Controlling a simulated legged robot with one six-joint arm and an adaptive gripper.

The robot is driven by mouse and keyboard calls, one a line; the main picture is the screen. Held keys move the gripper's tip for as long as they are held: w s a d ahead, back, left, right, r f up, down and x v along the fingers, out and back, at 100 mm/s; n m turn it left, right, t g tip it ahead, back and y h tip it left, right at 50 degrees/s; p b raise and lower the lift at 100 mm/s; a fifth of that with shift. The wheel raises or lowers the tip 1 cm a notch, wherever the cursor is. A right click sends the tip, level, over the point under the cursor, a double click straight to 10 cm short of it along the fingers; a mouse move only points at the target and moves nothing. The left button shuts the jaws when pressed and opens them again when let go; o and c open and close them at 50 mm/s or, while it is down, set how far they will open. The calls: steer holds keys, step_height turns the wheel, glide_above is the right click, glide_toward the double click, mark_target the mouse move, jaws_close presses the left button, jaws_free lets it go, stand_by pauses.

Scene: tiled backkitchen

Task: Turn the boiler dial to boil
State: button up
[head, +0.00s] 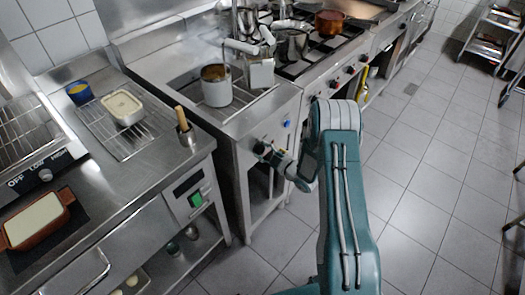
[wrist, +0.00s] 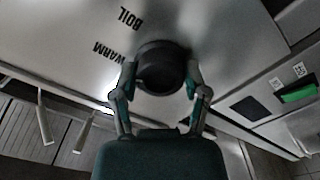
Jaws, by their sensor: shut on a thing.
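The boiler dial (wrist: 160,68) is a dark round knob on a pale metal panel in the wrist view. The words BOIL and WARM are printed beside it, above and to the left in that view. My gripper (wrist: 162,84) has one finger on each side of the dial and is shut on it. In the head view my gripper (head: 272,156) is at the front panel of the steel boiler unit (head: 258,125). There the dial is mostly hidden by the gripper. I cannot tell which way the dial's pointer faces.
A blue knob (head: 287,124) is on the same front panel. A counter with a green switch (head: 195,199) is to the left. The tiled floor (head: 425,170) to the right is clear.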

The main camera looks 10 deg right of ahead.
steer(key=m, duration=0.5)
steer(key=shift+m, duration=0.4)
steer(key=m, duration=0.5)
steer(key=shift+m, duration=0.6)
steer(key=shift+w, duration=0.1)
steer(key=o, duration=1.1)
steer(key=shift+o, duration=0.2)
